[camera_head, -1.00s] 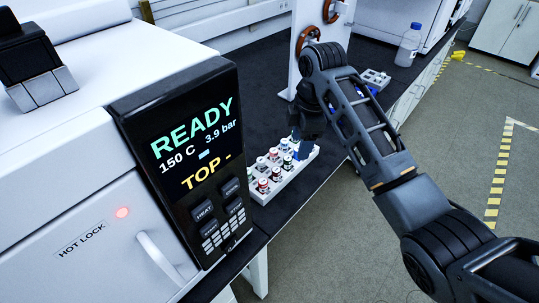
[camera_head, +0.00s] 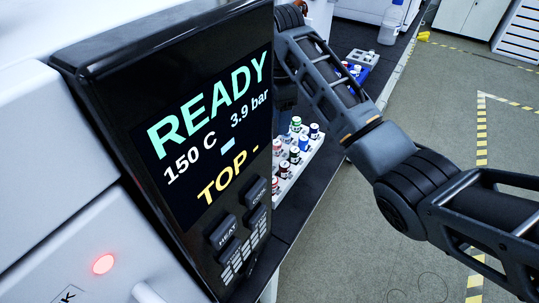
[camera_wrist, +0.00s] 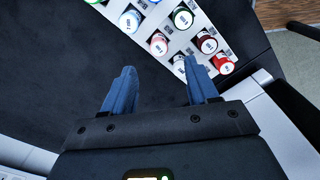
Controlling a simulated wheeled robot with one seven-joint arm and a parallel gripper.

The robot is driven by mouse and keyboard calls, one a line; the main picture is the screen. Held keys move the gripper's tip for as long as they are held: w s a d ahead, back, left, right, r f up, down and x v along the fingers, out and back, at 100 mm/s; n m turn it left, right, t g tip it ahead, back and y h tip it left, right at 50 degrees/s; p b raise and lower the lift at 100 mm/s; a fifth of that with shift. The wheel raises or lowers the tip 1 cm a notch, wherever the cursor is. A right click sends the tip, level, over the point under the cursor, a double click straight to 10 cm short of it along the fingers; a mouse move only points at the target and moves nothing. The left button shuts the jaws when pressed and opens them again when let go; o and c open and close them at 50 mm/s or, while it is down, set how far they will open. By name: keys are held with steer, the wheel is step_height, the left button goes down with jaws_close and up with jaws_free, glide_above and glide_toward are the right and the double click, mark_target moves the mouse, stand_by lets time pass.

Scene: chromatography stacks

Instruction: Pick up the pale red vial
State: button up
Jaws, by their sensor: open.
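In the wrist view a white rack (camera_wrist: 236,58) holds several capped vials with white labelled tops. The pale red vial (camera_wrist: 158,44) appears to be the one with the pinkish ring, just beyond the fingertips. My gripper (camera_wrist: 159,67) is open and empty, its two blue fingers apart over dark bench, pointing at the rack. In the head view the rack (camera_head: 309,153) stands on the bench, partly behind the instrument panel. I cannot tell the pale red vial from its neighbours there. The panel and arm hide most of my gripper in that view.
Beside the pale red vial are a blue-ringed vial (camera_wrist: 130,21), a green one (camera_wrist: 183,18) and a dark red one (camera_wrist: 207,43). The instrument's display panel (camera_head: 185,140) stands close on the left.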

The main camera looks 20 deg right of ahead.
mark_target(277, 142)
steer(key=shift+w+a+f, duration=0.15)
steer(key=shift+w+f, duration=0.05)
steer(key=shift+f, duration=0.6)
steer(key=shift+s+f, duration=0.1)
steer(key=shift+f, duration=3.35)
steer(key=shift+c, duration=0.4)
jaws_close()
